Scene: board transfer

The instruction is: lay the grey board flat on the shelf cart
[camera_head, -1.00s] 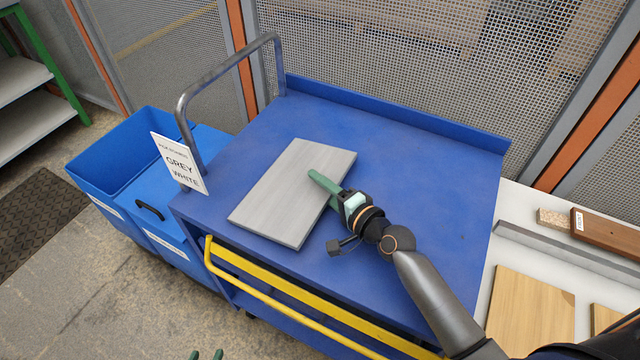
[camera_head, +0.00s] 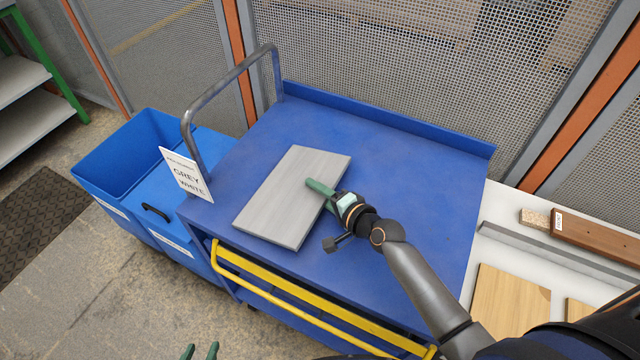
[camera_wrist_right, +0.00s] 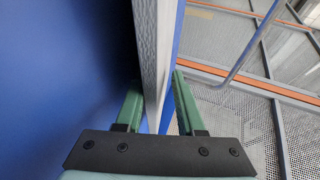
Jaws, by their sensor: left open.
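The grey board (camera_head: 285,205) is over the blue top of the shelf cart (camera_head: 420,170), near its handle end, and looks about level. I cannot tell whether its whole underside touches the top. My right gripper (camera_head: 318,188) is at the board's right edge, with one green finger over the upper face; the other is hidden there. My left gripper (camera_head: 201,352) is open and empty at the bottom edge, away from the cart.
A yellow rail (camera_head: 300,300) runs along the front. A white table (camera_head: 500,235) with other boards is at right. The cart's right half is clear.

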